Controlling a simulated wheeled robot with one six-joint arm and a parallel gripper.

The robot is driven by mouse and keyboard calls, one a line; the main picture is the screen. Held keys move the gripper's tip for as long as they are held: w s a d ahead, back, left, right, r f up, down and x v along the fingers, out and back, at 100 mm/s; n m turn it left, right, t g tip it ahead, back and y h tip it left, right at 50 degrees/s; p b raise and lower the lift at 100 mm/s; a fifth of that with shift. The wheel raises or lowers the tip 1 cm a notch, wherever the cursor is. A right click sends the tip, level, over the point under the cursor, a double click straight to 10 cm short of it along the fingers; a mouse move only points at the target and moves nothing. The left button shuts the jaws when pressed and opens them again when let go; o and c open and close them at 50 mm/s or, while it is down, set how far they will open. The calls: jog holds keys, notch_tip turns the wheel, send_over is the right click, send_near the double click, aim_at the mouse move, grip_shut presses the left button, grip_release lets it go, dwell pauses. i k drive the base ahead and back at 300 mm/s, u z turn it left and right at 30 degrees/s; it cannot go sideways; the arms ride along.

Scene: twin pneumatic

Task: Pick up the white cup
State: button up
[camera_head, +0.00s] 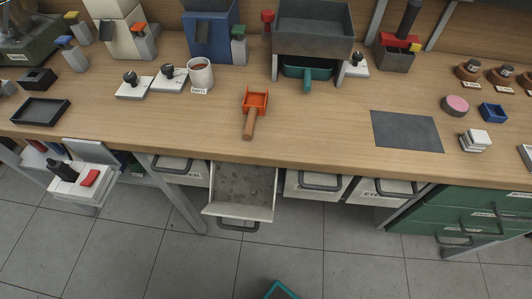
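A white cup (199,76) stands upright near the back of the wooden workbench, left of centre. Its inside looks reddish-brown, and a small label (199,91) sits at its front base. It is just right of two white plates with dark knobs. My gripper is not seen in this view. A small teal edge shows at the bottom of the picture, and I cannot tell what it is.
An orange scoop (255,102) with a wooden handle lies right of the cup. Knobbed plates (169,79) stand close on its left, and a blue machine (212,35) stands behind. An open drawer (240,211) juts out below the bench. The bench front (190,125) is clear.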

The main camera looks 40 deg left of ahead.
aim_at(201, 72)
jog(key=u, duration=0.8)
jog(key=k, duration=0.25)
jog(key=u, duration=0.75)
